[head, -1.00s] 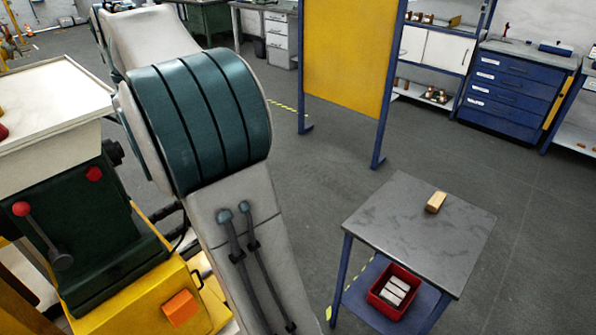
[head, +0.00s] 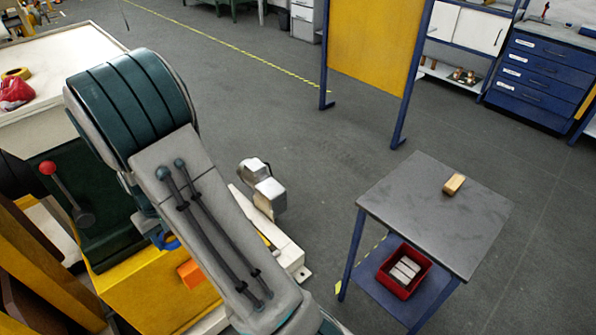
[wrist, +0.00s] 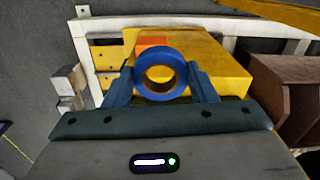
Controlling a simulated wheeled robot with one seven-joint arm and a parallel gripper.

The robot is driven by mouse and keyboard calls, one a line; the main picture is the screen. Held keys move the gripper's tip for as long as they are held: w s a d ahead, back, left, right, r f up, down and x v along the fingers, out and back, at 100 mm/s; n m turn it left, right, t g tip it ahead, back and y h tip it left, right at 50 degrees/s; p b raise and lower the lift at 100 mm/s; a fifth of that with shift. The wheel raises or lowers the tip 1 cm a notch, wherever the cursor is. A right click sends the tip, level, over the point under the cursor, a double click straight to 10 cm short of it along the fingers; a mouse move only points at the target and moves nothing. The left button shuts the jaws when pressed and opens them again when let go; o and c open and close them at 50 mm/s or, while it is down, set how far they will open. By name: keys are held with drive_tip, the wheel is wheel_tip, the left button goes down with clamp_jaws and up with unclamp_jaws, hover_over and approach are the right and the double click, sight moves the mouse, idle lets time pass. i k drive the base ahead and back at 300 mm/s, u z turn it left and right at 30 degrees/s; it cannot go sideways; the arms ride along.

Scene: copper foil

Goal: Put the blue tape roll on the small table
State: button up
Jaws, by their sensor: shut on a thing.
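The blue tape roll (wrist: 143,86) is held between the two fingers of my gripper (wrist: 161,84) in the wrist view, its round hole facing the camera. In the head view a small part of the blue roll (head: 171,243) shows beside my arm, which hides most of the gripper. The small table (head: 405,200) stands to the right of my arm, with a grey top and blue legs. The gripper and roll are apart from it, to its left.
A wooden block (head: 454,184) lies on the tabletop near its far side; the rest of the top is clear. A red bin (head: 381,276) with pale blocks sits on the lower shelf. A yellow panel (head: 375,45) stands behind the table. Yellow machinery (head: 135,290) is at left.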

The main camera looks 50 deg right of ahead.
sight(456, 229)
drive_tip(key=u, duration=1.45)
drive_tip(key=k, duration=2.8)
drive_tip(key=z, duration=1.5)
drive_tip(key=i, duration=0.5)
drive_tip(key=z, duration=0.1)
